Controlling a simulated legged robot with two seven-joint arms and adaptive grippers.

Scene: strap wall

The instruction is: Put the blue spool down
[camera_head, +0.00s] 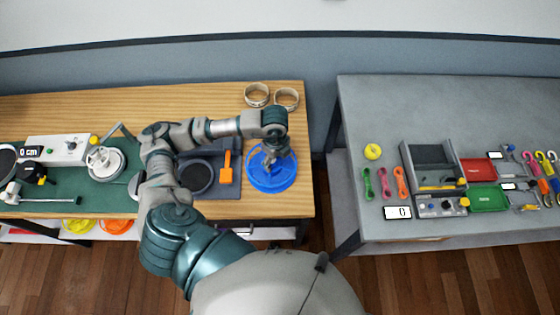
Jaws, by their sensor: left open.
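The blue spool (269,182) lies flat on the right end of the wooden bench (190,98), near its right edge. My left gripper (273,158) is directly over the spool's middle, pointing down, with its jaws open. The gripper hides the spool's centre, and I cannot tell whether the fingers touch it. My right gripper is not in view.
An orange scraper-like tool (226,166) lies left of the spool on a dark tray. Two cream rings (271,96) sit behind it.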

